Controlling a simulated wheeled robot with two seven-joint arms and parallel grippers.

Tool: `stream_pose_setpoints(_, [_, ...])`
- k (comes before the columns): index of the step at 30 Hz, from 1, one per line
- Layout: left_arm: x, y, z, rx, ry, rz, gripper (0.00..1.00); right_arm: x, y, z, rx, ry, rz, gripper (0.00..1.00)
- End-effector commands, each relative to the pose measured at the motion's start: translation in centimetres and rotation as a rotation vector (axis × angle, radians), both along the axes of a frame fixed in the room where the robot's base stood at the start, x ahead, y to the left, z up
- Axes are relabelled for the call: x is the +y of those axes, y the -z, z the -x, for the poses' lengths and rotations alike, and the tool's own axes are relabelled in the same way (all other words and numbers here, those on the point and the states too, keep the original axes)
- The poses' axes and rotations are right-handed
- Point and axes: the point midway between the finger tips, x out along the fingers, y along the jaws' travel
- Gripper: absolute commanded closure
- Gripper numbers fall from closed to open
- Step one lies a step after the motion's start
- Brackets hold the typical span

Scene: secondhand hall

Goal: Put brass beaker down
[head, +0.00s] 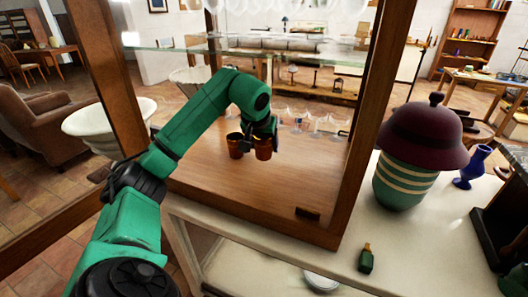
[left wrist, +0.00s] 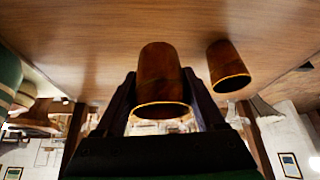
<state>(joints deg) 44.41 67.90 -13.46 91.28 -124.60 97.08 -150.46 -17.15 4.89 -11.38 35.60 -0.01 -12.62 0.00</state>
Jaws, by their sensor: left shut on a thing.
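Two brown-orange brass beakers stand side by side over the wooden cabinet floor (head: 225,192). My left gripper (head: 262,137) reaches into the cabinet and is shut on the right-hand brass beaker (head: 263,151), which is upright. In the left wrist view, which looks upside down, the held beaker (left wrist: 162,75) sits between the fingers (left wrist: 160,103). The other beaker (left wrist: 228,66) is close beside it with a small gap; it is at the left in the head view (head: 235,148). I cannot tell whether the held beaker touches the wood. My right gripper is not in view.
Several clear glasses (head: 312,124) stand behind the beakers. A glass shelf (head: 190,48) crosses above my arm, and wooden posts (head: 366,110) frame the opening. Right of it, a striped jar (head: 402,182) wearing a maroon hat, a blue vase (head: 473,167) and a small green bottle (head: 366,261) stand outside.

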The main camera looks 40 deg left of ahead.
Motion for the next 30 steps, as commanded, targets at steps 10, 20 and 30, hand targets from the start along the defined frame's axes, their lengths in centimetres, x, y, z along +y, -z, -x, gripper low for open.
stream_pose_setpoints(10, [0.0,4.6,-0.3,-0.005,0.000,0.003,1.00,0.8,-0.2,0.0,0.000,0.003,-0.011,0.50])
stream_pose_setpoints(20, [0.2,5.2,-0.3,-0.006,0.000,-0.002,1.00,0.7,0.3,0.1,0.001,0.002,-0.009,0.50])
stream_pose_setpoints(30, [0.1,5.1,-0.3,-0.004,-0.001,0.001,0.00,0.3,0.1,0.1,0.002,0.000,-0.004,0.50])
